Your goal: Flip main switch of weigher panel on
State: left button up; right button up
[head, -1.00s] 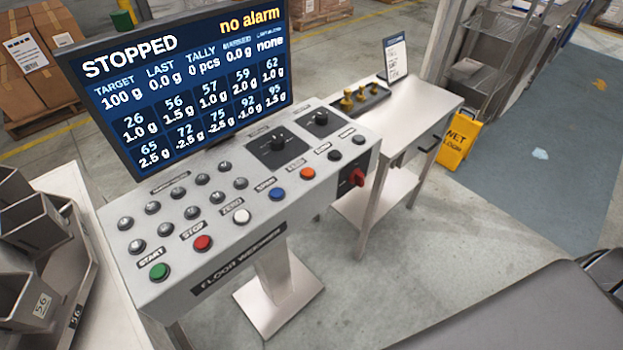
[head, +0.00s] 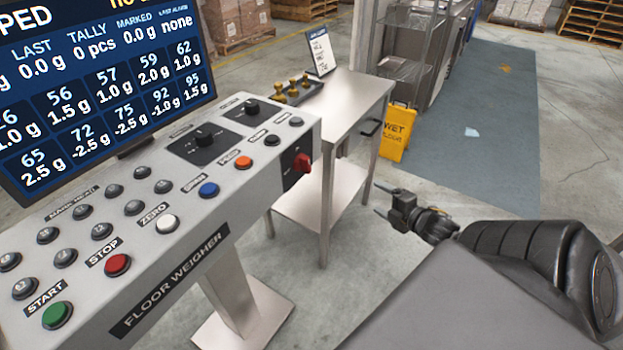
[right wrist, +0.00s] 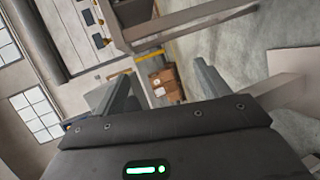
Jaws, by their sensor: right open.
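The weigher panel (head: 215,215) is a grey slanted console on a steel post, at the left and middle of the head view. Its main switch (head: 301,163) is a red rotary knob on a black plate on the panel's right end face. The knob's exact angle is hard to read. My right gripper (head: 386,203) is open and empty, to the right of the switch and apart from it. In the right wrist view its two fingers (right wrist: 162,88) stand wide apart with nothing between them; the switch cannot be made out there. My left gripper is not in view.
A display (head: 90,85) stands behind the panel, its text partly cut off. A steel side table (head: 345,95) with brass weights (head: 292,90) stands right of the panel. Open floor lies between the table and my gripper.

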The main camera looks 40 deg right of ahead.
aim_at(310, 167)
jog(key=w+a+r+n+t+y+b, duration=0.25)
jog(key=a+r+n+y, duration=0.45)
jog(key=a+r, duration=0.6)
jog(key=b+x, duration=0.1)
jog(key=x, duration=0.7)
jog(key=shift+d+f+b, duration=0.1)
jog(key=shift+b, duration=0.3)
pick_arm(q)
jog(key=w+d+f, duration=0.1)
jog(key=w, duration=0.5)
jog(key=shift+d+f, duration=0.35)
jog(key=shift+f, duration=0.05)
pick_arm(e)
jog(key=shift+x, duration=1.3)
jog(key=shift+f, duration=0.1)
jog(key=shift+c, duration=0.2)
jog(key=c, duration=0.9)
jog(key=m+p, duration=0.2)
jog(key=p, duration=0.1)
jog(key=shift+p, duration=0.35)
jog(key=shift+c, duration=0.2)
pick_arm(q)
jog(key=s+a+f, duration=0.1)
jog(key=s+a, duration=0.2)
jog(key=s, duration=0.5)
